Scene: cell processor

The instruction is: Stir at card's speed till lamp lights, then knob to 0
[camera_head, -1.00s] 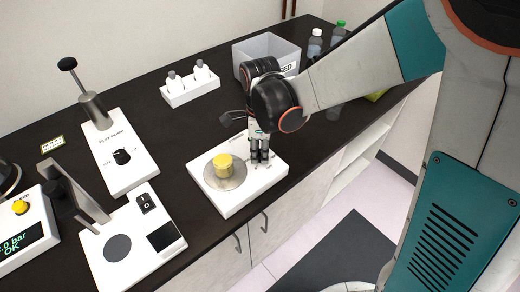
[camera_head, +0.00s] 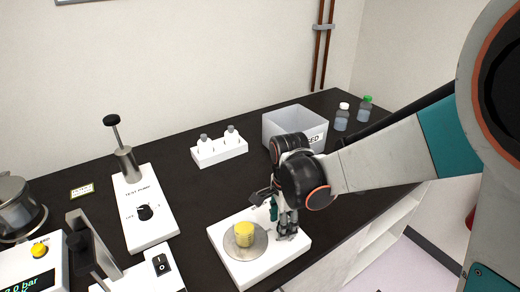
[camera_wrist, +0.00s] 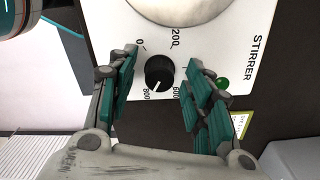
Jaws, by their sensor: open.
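The white stirrer (camera_head: 285,262) stands on the dark bench with a round metal plate (camera_head: 232,256). A yellow-filled vessel (camera_head: 244,246) sits on the plate. In the wrist view the black knob (camera_wrist: 159,73) lies between the fingers of my gripper (camera_wrist: 158,88), which is open, with a gap on both sides. The knob's white mark points down-left, close to 800. A small green lamp (camera_wrist: 222,83) is right of the knob; I cannot tell whether it is lit. A yellow-green card (camera_wrist: 241,122) shows partly behind my right finger. In the head view my gripper (camera_head: 284,228) hides the knob.
A grey bin (camera_head: 290,126) and two bottles (camera_head: 342,117) stand behind my arm. A white rack (camera_head: 219,150) holds small bottles. A test pump panel (camera_head: 147,215) and a device with a yellow button (camera_head: 39,251) are at left. The bench between rack and stirrer is clear.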

